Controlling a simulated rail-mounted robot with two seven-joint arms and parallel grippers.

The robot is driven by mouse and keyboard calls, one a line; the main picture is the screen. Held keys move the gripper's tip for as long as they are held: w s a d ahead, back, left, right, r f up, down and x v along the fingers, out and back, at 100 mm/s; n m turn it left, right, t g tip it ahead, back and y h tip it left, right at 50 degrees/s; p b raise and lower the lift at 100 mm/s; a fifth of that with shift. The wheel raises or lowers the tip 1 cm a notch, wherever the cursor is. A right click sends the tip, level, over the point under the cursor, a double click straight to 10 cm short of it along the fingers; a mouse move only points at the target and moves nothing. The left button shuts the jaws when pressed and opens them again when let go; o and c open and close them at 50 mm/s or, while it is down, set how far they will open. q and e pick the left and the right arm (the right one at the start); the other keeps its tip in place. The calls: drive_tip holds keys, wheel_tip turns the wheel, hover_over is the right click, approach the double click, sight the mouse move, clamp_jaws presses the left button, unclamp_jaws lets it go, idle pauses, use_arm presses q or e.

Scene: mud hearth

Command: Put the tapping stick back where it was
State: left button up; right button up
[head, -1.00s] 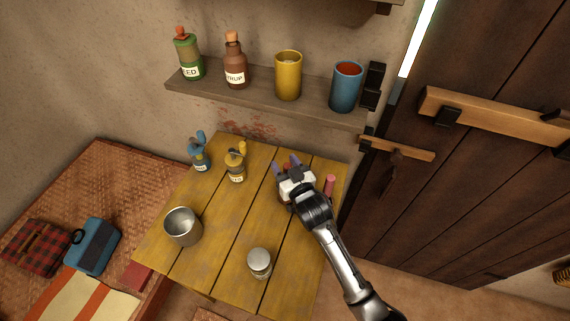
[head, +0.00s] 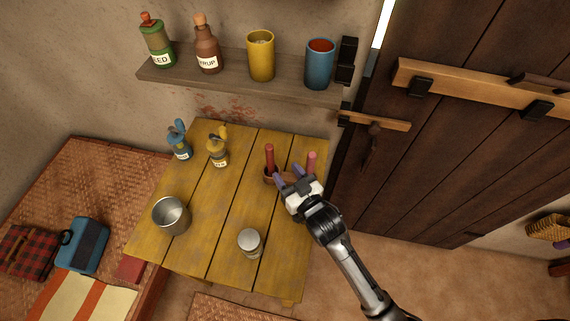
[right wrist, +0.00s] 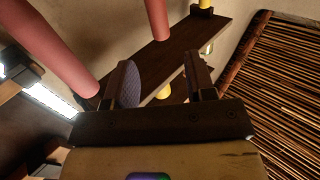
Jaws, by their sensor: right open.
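A dark red stick (head: 269,158) stands upright at the left end of a small brown holder (head: 268,179) on the yellow table. A pinker stick (head: 311,160) stands at the right end. I cannot tell from looks which is the tapping stick. My right gripper (head: 290,176) is open and empty, just in front of the holder and between the two sticks; it hides part of the holder. In the right wrist view a large pink-red stick (right wrist: 50,45) and another red stick (right wrist: 157,18) show beyond the open fingers (right wrist: 162,85), outside their grip. My left gripper is not in view.
A metal cup (head: 171,216), a lidded jar (head: 249,242), a blue bottle (head: 180,146) and a yellow bottle (head: 218,150) stand on the table. The shelf (head: 290,90) above holds bottles and cups. A wooden door (head: 450,160) is at the right.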

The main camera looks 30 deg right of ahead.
drive_tip(key=shift+s, duration=0.3)
drive_tip(key=s+d+f+g, duration=0.1)
drive_tip(key=s+f+g, duration=0.2)
drive_tip(key=s, duration=0.6)
drive_tip(key=s+d+f+g+h, duration=0.1)
drive_tip(key=s+f+g, duration=0.3)
drive_tip(key=s, duration=0.6)
drive_tip(key=s+d+f+g, duration=0.2)
drive_tip(key=s+f+g, duration=0.2)
drive_tip(key=s+g, duration=0.3)
drive_tip(key=shift+s+f+n+h, duration=0.15)
drive_tip(key=shift+s+n+h, duration=0.2)
drive_tip(key=shift+s, duration=0.85)
drive_tip(key=shift+a, duration=0.1)
